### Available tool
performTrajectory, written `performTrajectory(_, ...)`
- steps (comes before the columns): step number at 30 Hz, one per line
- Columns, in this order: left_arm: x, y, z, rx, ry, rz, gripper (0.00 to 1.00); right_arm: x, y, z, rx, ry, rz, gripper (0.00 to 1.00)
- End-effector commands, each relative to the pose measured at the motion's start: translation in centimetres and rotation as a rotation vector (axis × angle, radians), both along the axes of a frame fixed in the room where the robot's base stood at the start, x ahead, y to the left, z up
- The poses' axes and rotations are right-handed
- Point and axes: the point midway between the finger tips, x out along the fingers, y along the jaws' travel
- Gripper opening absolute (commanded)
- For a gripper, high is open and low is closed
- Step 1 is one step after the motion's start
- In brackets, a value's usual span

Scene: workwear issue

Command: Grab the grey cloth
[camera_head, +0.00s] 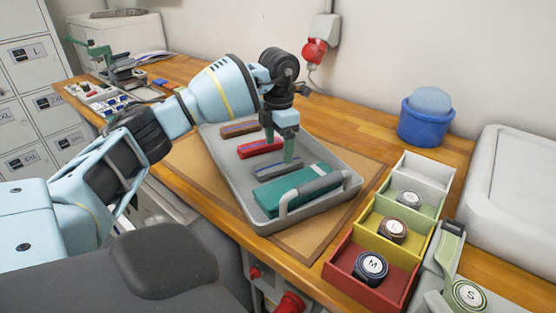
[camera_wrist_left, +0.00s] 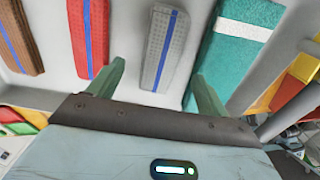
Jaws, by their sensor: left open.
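The grey cloth (camera_head: 268,170) lies folded in a long narrow strip in the grey tray, between the red cloth and the teal cloth. In the left wrist view the grey cloth (camera_wrist_left: 164,50) has a blue stripe along it and lies ahead of the gap between my fingers. My left gripper (camera_head: 281,147) is open over the tray, its green fingers pointing down at the grey cloth. In the left wrist view the left gripper (camera_wrist_left: 158,80) has one finger on each side of the cloth's line. Whether a finger touches it, I cannot tell. My right gripper is not in view.
The tray (camera_head: 225,185) also holds a brown cloth (camera_head: 240,128), a red cloth (camera_head: 260,147) and a teal cloth (camera_head: 292,189). Its handle (camera_head: 312,190) rises at the near right.

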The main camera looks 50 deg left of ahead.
Motion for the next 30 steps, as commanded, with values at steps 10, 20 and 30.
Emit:
performTrajectory(10,-0.2,0.3,-3.8,0.0,0.001,0.0,0.78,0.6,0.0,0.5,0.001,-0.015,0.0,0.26)
performTrajectory(20,-0.2,0.3,-5.1,-0.001,-0.002,0.0,0.78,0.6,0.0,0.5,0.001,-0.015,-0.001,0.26)
performTrajectory(30,-0.2,0.3,-5.1,-0.001,-0.002,0.0,0.43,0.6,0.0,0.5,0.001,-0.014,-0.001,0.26)
